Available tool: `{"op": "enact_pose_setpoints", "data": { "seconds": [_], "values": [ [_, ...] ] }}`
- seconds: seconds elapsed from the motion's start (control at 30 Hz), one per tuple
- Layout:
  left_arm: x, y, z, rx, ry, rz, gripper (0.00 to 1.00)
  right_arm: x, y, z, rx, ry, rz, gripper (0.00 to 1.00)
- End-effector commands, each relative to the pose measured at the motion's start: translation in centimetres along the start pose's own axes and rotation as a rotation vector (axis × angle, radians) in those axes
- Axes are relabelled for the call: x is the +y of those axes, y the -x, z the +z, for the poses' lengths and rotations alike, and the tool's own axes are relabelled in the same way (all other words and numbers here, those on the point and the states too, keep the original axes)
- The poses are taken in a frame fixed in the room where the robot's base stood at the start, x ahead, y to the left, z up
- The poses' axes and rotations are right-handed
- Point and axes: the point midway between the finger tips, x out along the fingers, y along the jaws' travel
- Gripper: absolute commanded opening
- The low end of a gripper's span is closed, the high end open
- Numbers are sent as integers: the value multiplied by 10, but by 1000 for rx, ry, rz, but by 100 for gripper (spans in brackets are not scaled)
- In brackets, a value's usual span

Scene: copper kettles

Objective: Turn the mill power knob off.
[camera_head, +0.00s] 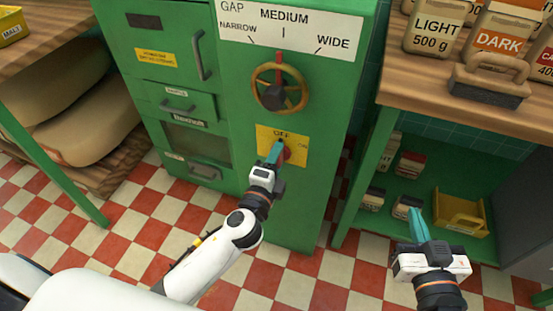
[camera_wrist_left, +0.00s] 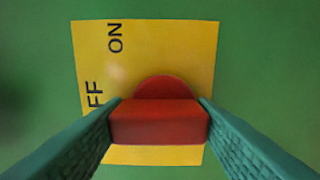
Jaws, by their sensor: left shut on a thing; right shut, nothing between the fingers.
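The mill power knob (camera_head: 287,155) is red and sits on a yellow plate (camera_head: 298,160) on the front of the green mill (camera_head: 228,90). The plate has OFF at its top and ON at its right. My left gripper (camera_head: 275,150) is at the knob. In the left wrist view its fingers are closed on both sides of the knob's red bar (camera_wrist_left: 158,121). The bar lies level there, its left end towards the partly hidden OFF lettering (camera_wrist_left: 95,95). No pointer mark shows. My right gripper (camera_head: 418,224) is shut and empty, in front of the right-hand shelf.
A gap handwheel (camera_head: 280,89) sits above the knob plate, under a NARROW-MEDIUM-WIDE scale. A wooden counter (camera_head: 420,85) with canisters and a brush stands at right, with a yellow bin (camera_head: 461,213) below. Sacks (camera_head: 70,90) lie under the left table. The checkered floor is clear in front.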

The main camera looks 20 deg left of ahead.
Motion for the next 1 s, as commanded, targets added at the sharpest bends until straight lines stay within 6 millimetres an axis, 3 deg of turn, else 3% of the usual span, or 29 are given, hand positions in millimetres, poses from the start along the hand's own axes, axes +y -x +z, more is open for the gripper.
{"op": "enact_pose_setpoints", "data": {
  "seconds": [0.13, 0.17, 0.3, 0.67, 1.0],
  "values": [
    [1, 0, 0, -1, 5, 2, 27, 0, 0, 0, 0, 0, 0, 0],
    [1, 0, 0, -1, 5, 2, 52, 0, 0, 0, 0, 0, 0, 0],
    [1, 0, 0, 0, 4, 1, 71, 0, 0, 0, 1, 0, -1, 0],
    [-1, 7, 0, 0, 2, -1, 71, 0, 0, 0, 3, 0, -1, 0],
    [-3, 73, 0, 0, 5, -4, 71, 1, -1, 5, -49, -1, 3, 0]
  ]
}}
